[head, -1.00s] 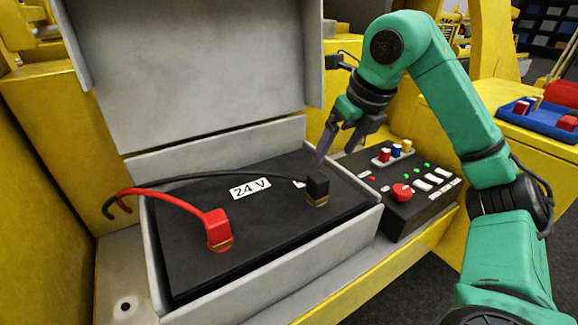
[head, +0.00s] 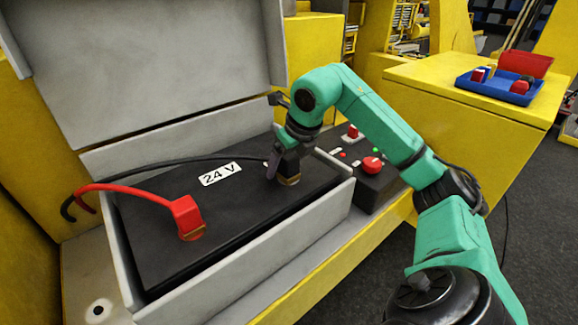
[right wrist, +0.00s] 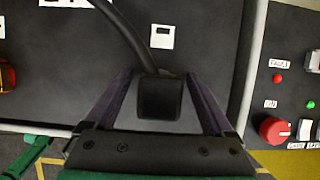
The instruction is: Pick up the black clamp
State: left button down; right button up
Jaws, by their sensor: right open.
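The black clamp (right wrist: 160,98) sits on the right-hand terminal of the dark battery (head: 235,215) marked 24 V, with a black cable running from it. My right gripper (head: 281,172) is down at the clamp with its jaws open. In the right wrist view, the clamp stands between the two purple fingers, with a gap on each side. My left gripper is out of view.
The battery lies in a grey box (head: 325,215) with its lid (head: 150,65) raised behind. A control panel (head: 375,185) with a red knob stands close on the right. A blue tray (head: 490,92) with small parts rests on a yellow surface farther right.

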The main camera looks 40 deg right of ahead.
jog(key=shift+w, duration=0.15)
grip_shut()
jog(key=shift+r, duration=0.1)
